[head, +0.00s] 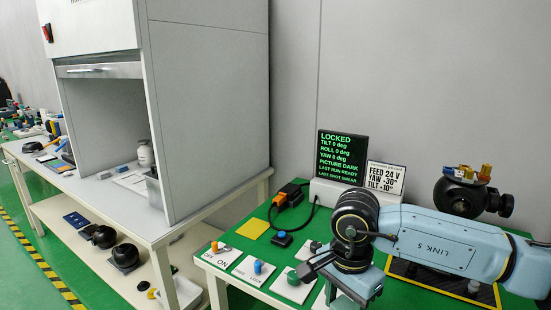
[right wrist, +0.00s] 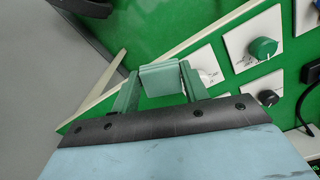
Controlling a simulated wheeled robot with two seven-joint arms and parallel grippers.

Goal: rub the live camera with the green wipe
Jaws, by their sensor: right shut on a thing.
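In the right wrist view my right gripper (right wrist: 159,88) is shut on the green wipe (right wrist: 160,77), a small pale-green block between its two fingertips. The wipe is over the near edge of the green bench top. In the head view my right arm comes in from the right and its hand hangs at the bench's front; the wipe cannot be made out there. A round black camera (head: 462,194) with brass parts on top stands at the back right, behind my arm and apart from the gripper. I take it for the live camera. My left gripper is not in view.
A black screen (head: 343,157) reads LOCKED, PICTURE DARK, LAST SHOT SMEAR. A sign (head: 385,178) reads FEED 24 V, YAW +30, TILT +10. Panels with an orange switch (head: 214,247), blue knob (head: 258,267) and green knob (head: 293,277) line the bench front. A yellow square (head: 252,229) lies behind them.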

